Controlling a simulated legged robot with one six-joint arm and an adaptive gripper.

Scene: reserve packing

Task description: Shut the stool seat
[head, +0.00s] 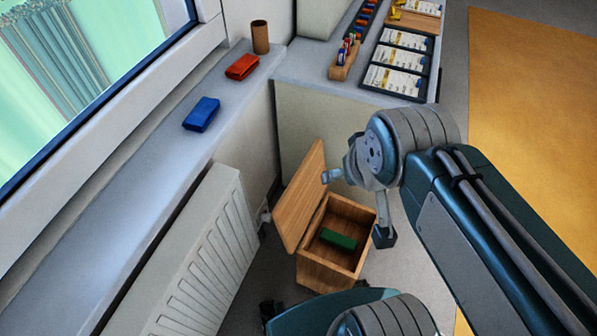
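The wooden stool (322,276) is a box on the floor with its top open. Its seat (299,192) is a hinged wooden lid, raised and leaning back to the left, towards the radiator and wall. A green block-like item (338,239) lies inside the box. My gripper (357,206) is above the right part of the stool with its fingers spread wide apart. One finger is near the raised seat and the other is by the box's right rim. Nothing shows between the fingers. I cannot tell whether the left finger touches the seat.
A white radiator (190,262) stands left of the stool under a windowsill (150,170). The sill holds a blue item (201,114), a red item (242,67) and a brown cup (260,37). A counter with a pen holder (344,60) and card tray (397,64) is behind.

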